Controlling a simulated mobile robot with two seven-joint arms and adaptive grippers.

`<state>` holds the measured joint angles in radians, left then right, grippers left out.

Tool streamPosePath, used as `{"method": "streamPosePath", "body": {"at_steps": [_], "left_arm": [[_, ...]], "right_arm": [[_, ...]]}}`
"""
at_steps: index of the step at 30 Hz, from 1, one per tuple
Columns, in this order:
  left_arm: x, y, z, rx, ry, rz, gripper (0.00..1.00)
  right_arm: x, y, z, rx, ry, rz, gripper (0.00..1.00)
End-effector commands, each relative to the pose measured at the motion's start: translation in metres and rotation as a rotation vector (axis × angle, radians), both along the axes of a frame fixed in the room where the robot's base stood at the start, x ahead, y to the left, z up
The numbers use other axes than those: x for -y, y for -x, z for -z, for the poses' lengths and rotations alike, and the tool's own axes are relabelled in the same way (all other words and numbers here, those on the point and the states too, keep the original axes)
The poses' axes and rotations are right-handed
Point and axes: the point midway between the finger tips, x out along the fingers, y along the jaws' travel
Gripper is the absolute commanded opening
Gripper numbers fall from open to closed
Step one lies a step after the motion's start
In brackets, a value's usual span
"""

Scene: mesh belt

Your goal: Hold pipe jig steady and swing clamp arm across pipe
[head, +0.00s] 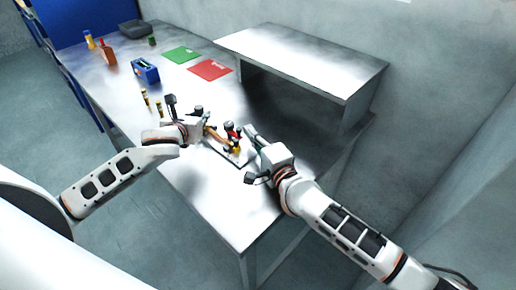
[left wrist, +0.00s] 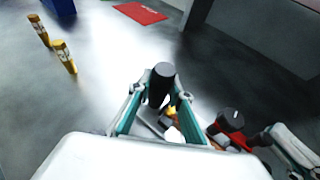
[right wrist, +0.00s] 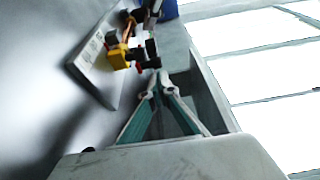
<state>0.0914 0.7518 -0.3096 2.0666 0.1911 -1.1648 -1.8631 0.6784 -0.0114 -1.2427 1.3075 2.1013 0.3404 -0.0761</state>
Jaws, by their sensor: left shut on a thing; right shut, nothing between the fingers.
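The pipe jig has a pale base plate (head: 243,161) on the table's near part; it also shows in the right wrist view (right wrist: 88,62). It carries a copper-coloured pipe (head: 214,134), a red clamp arm (head: 231,127) with a black knob, and a yellow block (right wrist: 118,58). My left gripper (head: 202,116) is shut on a black cylindrical knob (left wrist: 160,80) at the jig's left side. My right gripper (head: 247,131) is shut and empty, just right of the red clamp arm. Its tips (right wrist: 157,80) appear close to the clamp's black parts; contact cannot be told.
A raised metal shelf (head: 300,60) stands behind to the right. The table's front corner is clear.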

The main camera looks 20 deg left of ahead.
Motion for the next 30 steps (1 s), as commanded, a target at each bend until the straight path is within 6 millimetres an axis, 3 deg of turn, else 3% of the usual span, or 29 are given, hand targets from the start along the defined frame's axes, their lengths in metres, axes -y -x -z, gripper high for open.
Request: {"method": "streamPosePath", "body": {"at_steps": [3,19,30], "left_arm": [[0.000,0.000,0.000,0.000,0.001,0.000,0.00],[0.000,0.000,0.000,0.000,0.000,0.000,0.00],[0.000,0.000,0.000,0.000,0.000,0.000,0.00]], "right_arm": [[0.016,-0.019,0.001,0.001,0.003,0.005,0.00],[0.058,0.058,0.001,-0.001,0.001,0.001,0.00],[0.065,0.070,0.000,-0.001,0.001,0.002,0.00]]}}
